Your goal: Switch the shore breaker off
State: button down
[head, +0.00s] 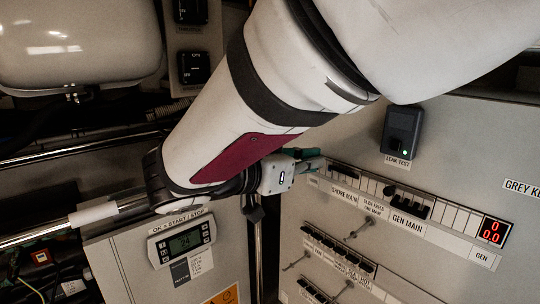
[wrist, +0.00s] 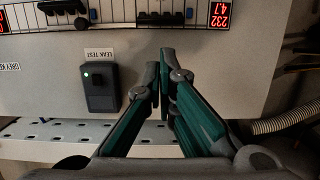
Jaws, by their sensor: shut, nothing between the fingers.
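The breaker panel shows in the head view with a SHORE MAIN label (head: 344,197) and a GEN MAIN label (head: 408,223) under one row. My gripper (head: 314,161) is at the left end of that row, in front of the panel, and covers part of it. In the wrist view, which is upside down, a black breaker block (wrist: 161,18), seemingly the shore breaker, sits near a red display (wrist: 220,14) reading 232 and 4.7. My gripper (wrist: 160,62) points toward it with its green fingers together and empty, apparently apart from it. The lever position is unclear.
The GEN MAIN breaker (head: 410,205) stands further right, near a red display (head: 493,231) reading zeros. A black leak test box (head: 402,130) with a green light is above the row. A controller (head: 183,243) is at lower left. Lower breaker rows have protruding rods.

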aim_at(349, 157)
jog(key=p+x, duration=0.1)
jog(key=x, duration=0.7)
jog(key=shift+d, duration=0.25)
jog(key=shift+w+d+f+p, duration=0.1)
jog(key=shift+w+d+p, duration=0.2)
jog(key=shift+w+d, duration=0.2)
jog(key=shift+w+f+b, duration=0.1)
jog(key=shift+f+b, duration=0.1)
jog(key=shift+b, duration=0.5)
